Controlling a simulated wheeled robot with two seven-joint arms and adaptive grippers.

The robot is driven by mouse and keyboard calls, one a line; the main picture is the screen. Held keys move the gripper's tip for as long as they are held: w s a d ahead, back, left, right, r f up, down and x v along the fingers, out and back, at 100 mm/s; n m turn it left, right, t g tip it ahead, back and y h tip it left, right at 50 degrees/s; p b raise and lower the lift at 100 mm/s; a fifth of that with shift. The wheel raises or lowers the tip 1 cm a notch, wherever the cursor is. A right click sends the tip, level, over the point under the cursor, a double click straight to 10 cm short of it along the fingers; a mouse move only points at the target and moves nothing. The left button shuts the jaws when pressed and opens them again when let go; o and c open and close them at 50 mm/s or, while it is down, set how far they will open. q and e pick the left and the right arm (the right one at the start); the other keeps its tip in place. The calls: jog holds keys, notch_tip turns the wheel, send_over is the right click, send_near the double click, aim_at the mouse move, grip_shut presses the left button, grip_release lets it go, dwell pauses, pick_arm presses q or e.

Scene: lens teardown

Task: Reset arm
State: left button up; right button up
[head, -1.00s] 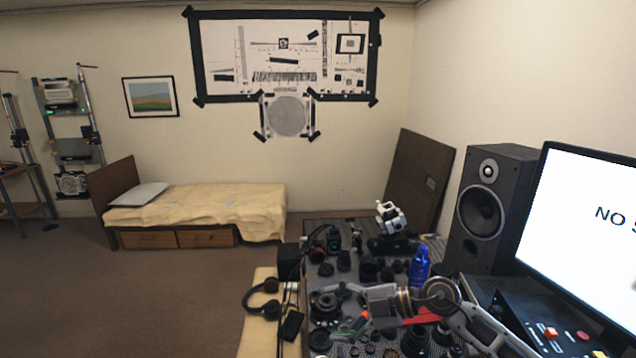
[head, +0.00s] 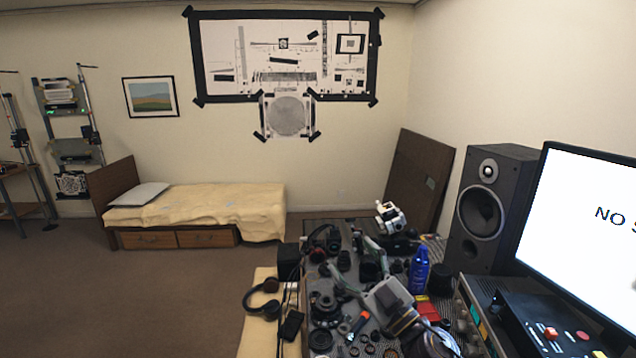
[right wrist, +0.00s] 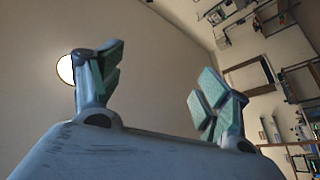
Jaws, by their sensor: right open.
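My right gripper (head: 354,262) is above the cluttered workbench (head: 398,337) in the head view. Its grey wrist housing is at the lower middle, and its two fingers reach up and to the left, spread apart. The right wrist view shows the same gripper (right wrist: 155,88) with its greenish finger pads well apart and nothing between them. My left gripper is not in view.
The bench holds several black lens parts, a blue bottle (head: 419,271), a white device (head: 391,217) and headphones (head: 263,299) at its left. A speaker (head: 490,208), a monitor (head: 582,235) and a control box (head: 548,325) stand at the right. Floor to the left is clear.

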jog(key=s+d+f+m+g+h, duration=0.2)
jog(key=d+f+m+h, duration=0.45)
jog(key=f, duration=0.25)
jog(key=s+d+f+m+g+h, duration=0.2)
jog(key=d+f+m+h, duration=0.4)
jog(key=d+f+h, duration=0.25)
jog(key=s+f+n+g+y, duration=0.1)
jog(key=s+f+g, duration=0.5)
jog(key=s, duration=0.4)
jog(key=s+f+g+y, duration=0.1)
jog(key=s+f+g, duration=0.4)
jog(key=s+f, duration=0.4)
jog(key=s+f+g+p, duration=0.1)
jog(key=s+f+p, duration=0.1)
jog(key=f, duration=1.2)
jog(key=s+f+p, duration=0.1)
jog(key=s+f, duration=0.1)
jog(key=f, duration=1.3)
jog(key=s+d+f+p, duration=0.1)
jog(key=s+f, duration=0.7)
jog(key=s, duration=0.3)
jog(key=s+d+f+g+p, duration=0.1)
jog(key=s+d+f+p, duration=0.1)
jog(key=s+f, duration=0.7)
jog(key=shift+s+d+f, duration=0.2)
jog(key=shift+s+f, duration=0.05)
jog(key=shift+s, duration=1)
jog(key=shift+f+n, duration=0.15)
jog(key=shift+n, duration=0.1)
